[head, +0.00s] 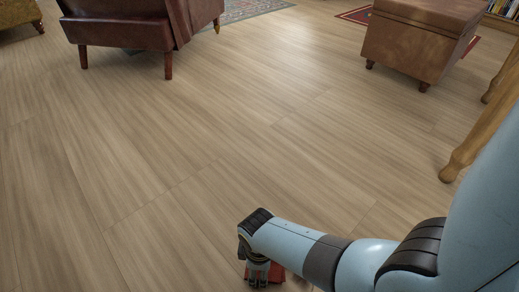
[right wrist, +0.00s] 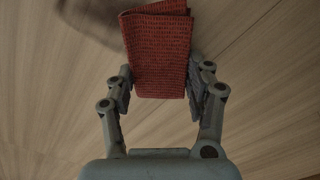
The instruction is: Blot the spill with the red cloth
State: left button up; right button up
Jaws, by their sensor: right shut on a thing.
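The red cloth (right wrist: 160,55) is folded and held between the two fingers of my right gripper (right wrist: 160,85) in the right wrist view. A small red part of the cloth (head: 277,272) shows beside my right gripper (head: 258,270) at the bottom of the head view. The gripper points down toward the wood floor. A dark greyish patch (right wrist: 100,18) lies behind the cloth at the top left of the right wrist view; I cannot tell whether it is the spill or a shadow. My left gripper is not in view.
The wood floor (head: 200,130) is broad and clear in the middle. A dark red leather armchair (head: 120,30) stands at the upper left. A brown leather ottoman (head: 415,40) stands at the upper right. Wooden furniture legs (head: 470,150) stand at the right edge, near my right arm.

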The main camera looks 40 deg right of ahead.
jog(key=shift+f, duration=0.4)
dwell(1.1)
jog(key=o, duration=1.1)
jog(key=shift+r, duration=0.1)
notch_tip(320, 180, up, 12)
